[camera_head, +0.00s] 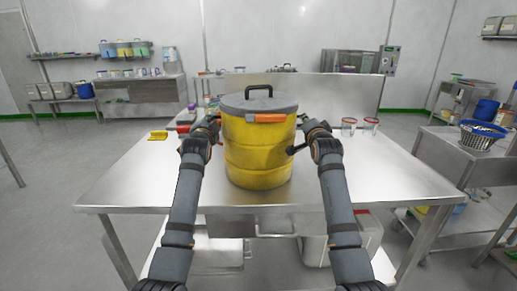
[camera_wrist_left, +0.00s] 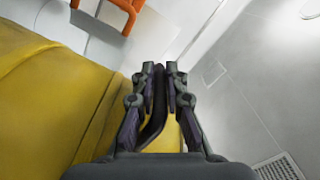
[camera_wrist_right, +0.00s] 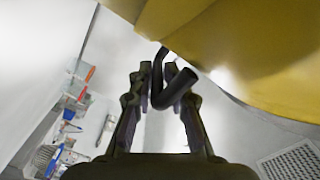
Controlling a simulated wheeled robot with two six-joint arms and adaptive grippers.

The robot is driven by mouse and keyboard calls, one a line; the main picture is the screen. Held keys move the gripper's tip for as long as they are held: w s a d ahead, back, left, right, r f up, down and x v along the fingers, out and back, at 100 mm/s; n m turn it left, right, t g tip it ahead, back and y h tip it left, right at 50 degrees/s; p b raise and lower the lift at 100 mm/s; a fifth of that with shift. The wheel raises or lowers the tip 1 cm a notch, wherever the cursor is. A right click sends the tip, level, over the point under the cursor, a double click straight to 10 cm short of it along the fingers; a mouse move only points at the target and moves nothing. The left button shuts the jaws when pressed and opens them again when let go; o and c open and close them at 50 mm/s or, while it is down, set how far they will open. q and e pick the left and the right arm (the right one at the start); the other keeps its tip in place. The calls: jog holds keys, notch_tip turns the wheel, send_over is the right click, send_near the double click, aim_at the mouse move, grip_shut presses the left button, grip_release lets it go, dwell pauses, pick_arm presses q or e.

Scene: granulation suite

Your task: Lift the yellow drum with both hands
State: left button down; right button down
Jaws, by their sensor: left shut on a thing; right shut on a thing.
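The yellow drum (camera_head: 258,158) stands upright in the middle of the head view, over the steel table (camera_head: 130,190). It has a grey lid with a black top handle and an orange latch at the front. Whether its base touches the table I cannot tell. My left gripper (camera_wrist_left: 160,75) is at the drum's left side, its fingers shut on a dark side handle (camera_wrist_left: 155,115). My right gripper (camera_wrist_right: 160,75) is at the drum's right side, shut on the black side handle (camera_wrist_right: 175,88). In the head view the drum partly hides my left fingertips.
A yellow object (camera_head: 158,135) lies at the table's left. Two clear red-rimmed jars (camera_head: 349,127) stand at the right. A low steel panel runs along the back. A side cart (camera_head: 455,150) with a blue basket (camera_head: 481,133) stands at the right. The table front is clear.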

jog(key=shift+f, duration=0.3)
